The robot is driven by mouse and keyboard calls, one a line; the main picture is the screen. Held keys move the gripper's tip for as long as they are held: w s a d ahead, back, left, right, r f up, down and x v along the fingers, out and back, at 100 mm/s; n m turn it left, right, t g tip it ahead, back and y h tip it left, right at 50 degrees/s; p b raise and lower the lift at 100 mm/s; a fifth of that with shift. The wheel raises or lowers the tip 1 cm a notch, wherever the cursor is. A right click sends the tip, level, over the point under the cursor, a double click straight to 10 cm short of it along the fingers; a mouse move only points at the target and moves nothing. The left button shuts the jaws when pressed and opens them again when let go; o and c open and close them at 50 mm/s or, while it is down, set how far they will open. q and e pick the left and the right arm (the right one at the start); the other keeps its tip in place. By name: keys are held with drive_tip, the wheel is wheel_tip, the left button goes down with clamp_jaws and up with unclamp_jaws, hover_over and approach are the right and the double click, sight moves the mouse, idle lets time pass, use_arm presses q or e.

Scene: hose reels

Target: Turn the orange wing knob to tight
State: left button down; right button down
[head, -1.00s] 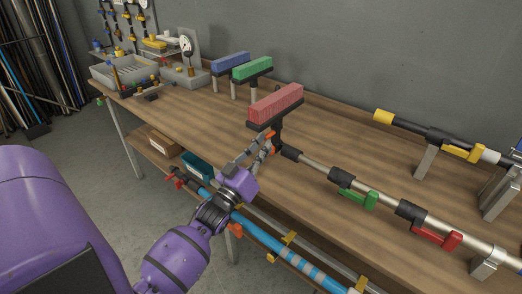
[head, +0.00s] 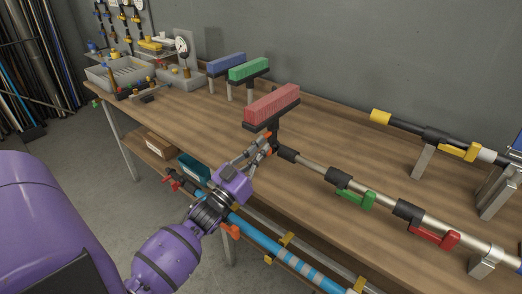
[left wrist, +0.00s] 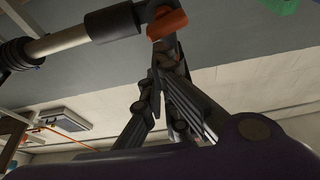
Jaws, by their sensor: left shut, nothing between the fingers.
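The orange wing knob (head: 268,136) is at the left end of the pipe assembly, under the red brush-like block. In the left wrist view an orange-red wing (left wrist: 167,24) shows beside the dark pipe fitting (left wrist: 115,21). My left gripper (head: 264,146) is at the knob, its fingertips just below and against or very near it; contact is unclear. In the left wrist view its fingers (left wrist: 164,58) come together just under the orange wing, with nothing between them. The fingers partly cover the knob in the head view. My right gripper is not in view.
The red block (head: 272,105) stands above the knob. Green (head: 355,199) and red (head: 434,236) lever handles sit along the pipe to the right. A blue pipe (head: 270,242) runs below the bench's front edge.

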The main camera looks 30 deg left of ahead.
use_arm(q)
drive_tip(key=shift+d+f, duration=0.15)
drive_tip(key=shift+d, duration=0.1)
drive_tip(key=m+h, duration=0.1)
drive_tip(key=m, duration=0.1)
drive_tip(key=d+f+m+h, duration=0.1)
drive_tip(key=m, duration=0.2)
drive_tip(key=m+g+h, duration=0.1)
drive_tip(key=m, duration=0.2)
drive_tip(key=shift+s+d+f+b, duration=0.1)
drive_tip(key=shift+d+f+b, duration=0.15)
drive_tip(key=shift+f+b, duration=0.1)
drive_tip(key=m, duration=0.1)
drive_tip(key=f+m+g+h, duration=0.1)
drive_tip(key=m, duration=0.1)
drive_tip(key=m+h, duration=0.1)
drive_tip(key=shift+d+f+m, duration=0.15)
drive_tip(key=shift+d+m, duration=0.1)
drive_tip(key=shift+m, duration=0.05)
drive_tip(key=shift+f+m+g+h, duration=0.15)
drive_tip(key=shift+f+m+g, duration=0.25)
drive_tip(key=shift+m, duration=0.6)
drive_tip(key=shift+f+m+g+h, duration=0.15)
drive_tip(key=shift+f+m+g, duration=0.2)
drive_tip(key=shift+m, duration=0.65)
drive_tip(key=shift+s, duration=0.1)
